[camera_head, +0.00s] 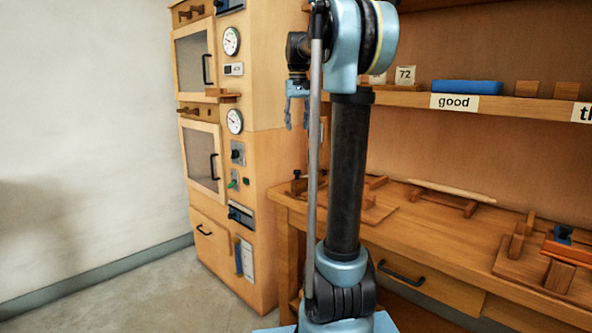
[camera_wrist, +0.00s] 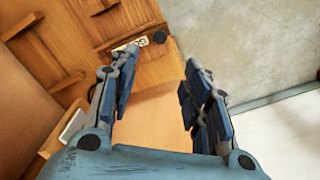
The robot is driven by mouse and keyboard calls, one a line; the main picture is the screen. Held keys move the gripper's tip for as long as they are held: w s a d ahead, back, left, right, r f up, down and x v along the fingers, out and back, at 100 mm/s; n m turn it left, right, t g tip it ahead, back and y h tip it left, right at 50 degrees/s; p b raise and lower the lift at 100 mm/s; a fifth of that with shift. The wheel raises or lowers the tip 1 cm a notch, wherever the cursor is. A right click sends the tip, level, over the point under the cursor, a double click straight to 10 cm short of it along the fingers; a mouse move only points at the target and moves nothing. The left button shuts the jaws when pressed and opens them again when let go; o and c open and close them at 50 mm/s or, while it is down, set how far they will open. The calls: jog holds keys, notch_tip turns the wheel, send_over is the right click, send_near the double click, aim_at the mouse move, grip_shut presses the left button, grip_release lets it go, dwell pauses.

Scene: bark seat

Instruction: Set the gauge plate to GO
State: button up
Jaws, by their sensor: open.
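My gripper (camera_head: 297,125) hangs with its fingers pointing down, left of my arm column and above the left end of the workbench. In the wrist view my gripper (camera_wrist: 161,64) is open, with nothing between its fingers. A small pale plate with dark lettering (camera_wrist: 142,42) lies on the wood beyond the left fingertip, beside a round dark knob (camera_wrist: 160,37). It may be the gauge plate; its lettering is too small to read surely, and the left finger partly covers it. In the head view a dark knob (camera_head: 297,174) shows at the bench's left end, but the plate's lettering does not.
A tall wooden cabinet (camera_head: 262,165) with dials and doors stands left of the bench. The workbench (camera_head: 420,215) carries wooden jigs and a pale rod (camera_head: 452,191). Above it, a shelf (camera_head: 405,98) holds a blue block (camera_head: 467,87). Floor at front left is clear.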

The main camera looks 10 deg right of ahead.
send_near(307, 179)
jog(key=a+f, duration=0.1)
jog(key=s+a+f, duration=0.1)
jog(key=a, duration=0.1)
jog(key=a+f, duration=0.1)
jog(key=f, duration=0.1)
jog(key=shift+s+a, duration=0.15)
jog(key=shift+s, duration=0.2)
grip_shut()
